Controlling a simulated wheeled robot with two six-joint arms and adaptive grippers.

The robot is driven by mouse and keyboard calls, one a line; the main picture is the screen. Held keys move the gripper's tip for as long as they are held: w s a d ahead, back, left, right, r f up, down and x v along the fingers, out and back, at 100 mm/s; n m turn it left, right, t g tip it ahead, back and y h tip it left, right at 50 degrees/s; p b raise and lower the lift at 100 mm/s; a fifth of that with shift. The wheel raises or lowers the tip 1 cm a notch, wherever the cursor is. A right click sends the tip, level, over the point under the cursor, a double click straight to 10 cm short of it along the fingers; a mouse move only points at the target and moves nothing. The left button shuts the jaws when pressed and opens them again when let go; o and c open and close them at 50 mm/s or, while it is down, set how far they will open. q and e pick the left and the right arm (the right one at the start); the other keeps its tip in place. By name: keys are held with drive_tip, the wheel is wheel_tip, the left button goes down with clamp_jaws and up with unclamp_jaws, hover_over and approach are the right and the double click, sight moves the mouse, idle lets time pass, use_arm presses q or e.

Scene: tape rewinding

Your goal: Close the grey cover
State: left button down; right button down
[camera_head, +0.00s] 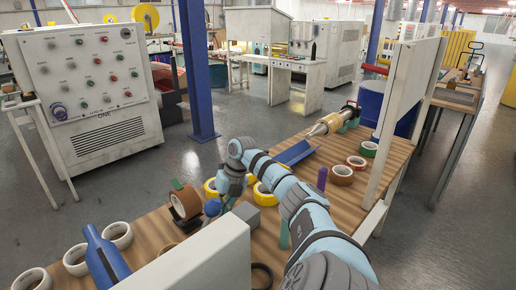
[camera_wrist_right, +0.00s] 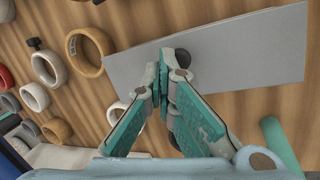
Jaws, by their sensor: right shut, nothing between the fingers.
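A flat grey panel, which looks like the grey cover (camera_wrist_right: 240,45), lies over the wooden table in the right wrist view. My right gripper (camera_wrist_right: 164,78) is shut and empty, with its fingertips in front of the panel's lower left part. A dark round piece shows just behind the fingertips; I cannot tell whether they touch it or the panel. In the head view my right arm reaches in from the lower right and the hand points down. A small grey block (camera_head: 264,195) sits beside it and may be the same cover. My left gripper is not in view.
Yellow tape rolls (camera_head: 211,188) and a brown roll (camera_head: 185,202) stand near the hand. White rolls (camera_head: 76,259) and a blue tool (camera_head: 104,262) lie at left. A green cylinder (camera_wrist_right: 280,146) is right of the gripper. White upright panels (camera_head: 205,262) edge the table.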

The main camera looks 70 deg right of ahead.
drive_tip(key=v, duration=1.2)
drive_tip(key=shift+w, duration=0.1)
